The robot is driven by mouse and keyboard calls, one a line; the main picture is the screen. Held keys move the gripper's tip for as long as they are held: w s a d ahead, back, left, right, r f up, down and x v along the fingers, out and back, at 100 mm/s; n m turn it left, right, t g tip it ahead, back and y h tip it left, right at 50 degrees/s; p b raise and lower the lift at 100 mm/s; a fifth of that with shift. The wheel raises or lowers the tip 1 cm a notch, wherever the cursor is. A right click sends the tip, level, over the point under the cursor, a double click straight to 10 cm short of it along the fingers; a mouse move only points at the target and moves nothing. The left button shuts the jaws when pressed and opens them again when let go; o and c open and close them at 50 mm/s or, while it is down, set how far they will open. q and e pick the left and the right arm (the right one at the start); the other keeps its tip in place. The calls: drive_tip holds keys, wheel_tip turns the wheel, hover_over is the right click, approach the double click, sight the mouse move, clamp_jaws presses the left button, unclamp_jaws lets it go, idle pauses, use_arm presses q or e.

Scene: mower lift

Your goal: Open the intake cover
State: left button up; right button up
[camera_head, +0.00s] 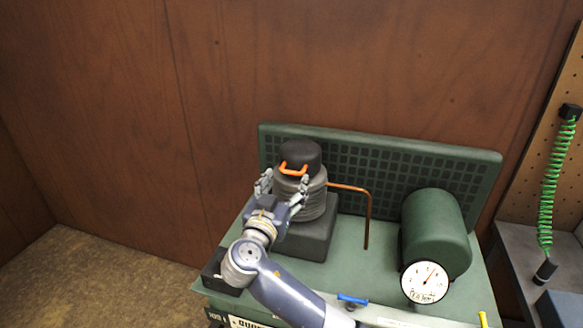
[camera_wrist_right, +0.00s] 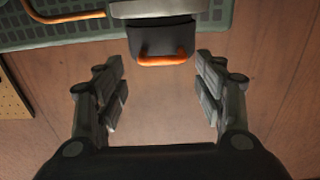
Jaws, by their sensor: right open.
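The intake cover is a dark cap (camera_head: 300,154) on top of a grey ribbed cylinder (camera_head: 316,204), with an orange handle (camera_head: 294,169) on its front. In the right wrist view the dark cover (camera_wrist_right: 160,38) and its orange handle (camera_wrist_right: 165,59) show at the top middle, beyond the fingertips. My right gripper (camera_head: 284,187) is open, its fingers spread on either side in front of the ribbed cylinder, just below the handle. In the wrist view nothing is between the fingers (camera_wrist_right: 160,88). The cover appears seated on the cylinder. My left gripper is not in view.
The green machine carries a gridded back panel (camera_head: 400,165), a copper pipe (camera_head: 368,220), a green tank (camera_head: 436,230) and a dial gauge (camera_head: 425,282). A green coiled hose (camera_head: 553,185) hangs at the right. A wooden wall (camera_head: 100,110) stands behind; the floor at left is clear.

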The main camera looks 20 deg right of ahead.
sight(292, 173)
drive_tip(key=p+x, duration=0.1)
drive_tip(key=x, duration=0.4)
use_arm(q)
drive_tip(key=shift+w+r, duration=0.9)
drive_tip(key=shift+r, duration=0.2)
use_arm(e)
drive_tip(key=shift+w+d+f, duration=0.2)
drive_tip(key=shift+w+d, duration=0.1)
drive_tip(key=shift+w, duration=0.1)
drive_tip(key=shift+c, duration=0.5)
